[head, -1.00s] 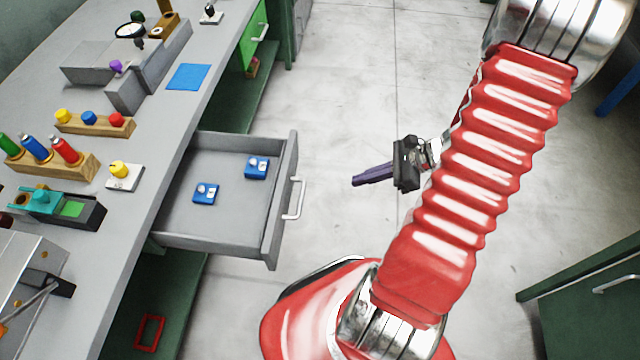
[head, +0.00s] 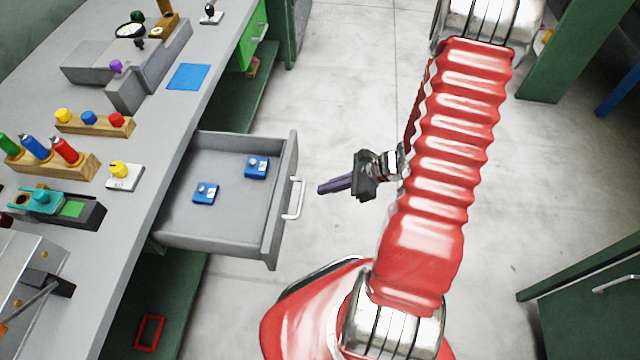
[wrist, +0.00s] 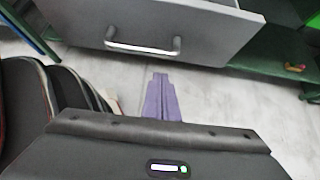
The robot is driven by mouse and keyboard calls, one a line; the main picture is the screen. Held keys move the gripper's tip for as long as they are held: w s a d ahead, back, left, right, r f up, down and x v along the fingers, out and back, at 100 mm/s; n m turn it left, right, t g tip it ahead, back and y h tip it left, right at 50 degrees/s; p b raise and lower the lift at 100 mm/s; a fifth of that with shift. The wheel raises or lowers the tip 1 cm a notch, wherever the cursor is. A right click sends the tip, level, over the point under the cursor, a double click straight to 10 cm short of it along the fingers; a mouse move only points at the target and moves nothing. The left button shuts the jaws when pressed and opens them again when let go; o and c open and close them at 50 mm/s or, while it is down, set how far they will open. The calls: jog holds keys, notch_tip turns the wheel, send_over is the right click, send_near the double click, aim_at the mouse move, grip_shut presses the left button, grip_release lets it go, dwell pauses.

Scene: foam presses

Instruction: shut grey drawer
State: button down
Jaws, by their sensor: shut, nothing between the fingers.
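The grey drawer (head: 216,240) stands open, pulled out to the right from under the grey workbench. Its pale bar handle (head: 294,198) is on the front panel. Two small blue items (head: 205,193) lie inside. My gripper (head: 322,189), with purple fingers, is shut and empty, a short way right of the handle and apart from it. In the wrist view the shut fingers (wrist: 159,80) point toward the drawer front (wrist: 190,30), with the handle (wrist: 143,47) ahead and slightly left; a gap of floor shows between.
The workbench (head: 150,215) on the left holds bottles, a wooden block with coloured knobs and a blue mat (head: 188,77). A green drawer (head: 256,30) is at the back. A green cabinet (head: 590,290) stands at lower right. The floor around my gripper is clear.

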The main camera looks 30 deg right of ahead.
jog(key=shift+w+a+r, duration=0.25)
jog(key=shift+w+a, duration=0.5)
jog(key=shift+a, duration=0.3)
jog(key=shift+w, duration=0.15)
